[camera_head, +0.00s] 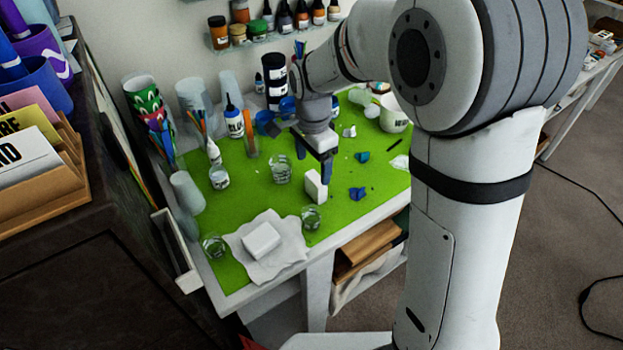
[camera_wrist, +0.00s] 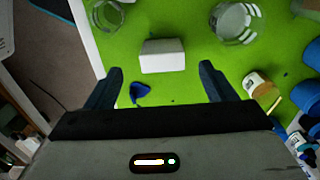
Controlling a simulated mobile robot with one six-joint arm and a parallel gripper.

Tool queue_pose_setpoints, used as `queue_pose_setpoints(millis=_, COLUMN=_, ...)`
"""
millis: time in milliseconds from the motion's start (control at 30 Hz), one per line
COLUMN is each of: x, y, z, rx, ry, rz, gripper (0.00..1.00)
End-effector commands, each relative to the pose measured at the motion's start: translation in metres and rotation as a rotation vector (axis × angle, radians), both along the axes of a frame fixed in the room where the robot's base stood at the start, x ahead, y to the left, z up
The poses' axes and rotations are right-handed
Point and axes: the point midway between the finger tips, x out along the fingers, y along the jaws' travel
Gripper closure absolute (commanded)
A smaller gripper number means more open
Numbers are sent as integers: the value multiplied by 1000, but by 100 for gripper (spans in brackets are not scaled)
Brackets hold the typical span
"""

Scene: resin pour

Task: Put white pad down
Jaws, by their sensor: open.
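A white block-shaped pad (camera_head: 313,186) stands on the green mat (camera_head: 240,190), close to its front edge. In the wrist view the white pad (camera_wrist: 163,56) shows just past and between my fingertips. My gripper (camera_head: 315,166) points down beside and above the pad, and its jaws are apart. In the wrist view my gripper (camera_wrist: 160,70) has nothing between its fingers. Whether a finger touches the pad I cannot tell. A second white block (camera_head: 262,240) lies on a crumpled white cloth (camera_head: 283,262) at the front left of the mat.
Clear glasses (camera_head: 282,170) (camera_head: 311,217) stand near the pad. Blue pieces (camera_head: 357,193) lie to its right. A white tub (camera_head: 394,113) stands at the back right.

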Motion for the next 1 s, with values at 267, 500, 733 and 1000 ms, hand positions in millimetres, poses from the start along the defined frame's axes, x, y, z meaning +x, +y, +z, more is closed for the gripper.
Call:
queue_pose_setpoints(millis=267, x=0, y=1, z=22, rx=1, ry=-1, rz=1, gripper=23)
queue_pose_setpoints(millis=500, x=-19, y=-26, z=42, rx=9, ry=-37, rz=110, gripper=23)
queue_pose_setpoints(millis=733, x=-87, y=-93, z=76, rx=-8, ry=-136, rz=463, gripper=23)
queue_pose_setpoints(millis=1000, x=-165, y=-141, z=81, rx=-88, ry=-221, rz=840, gripper=23)
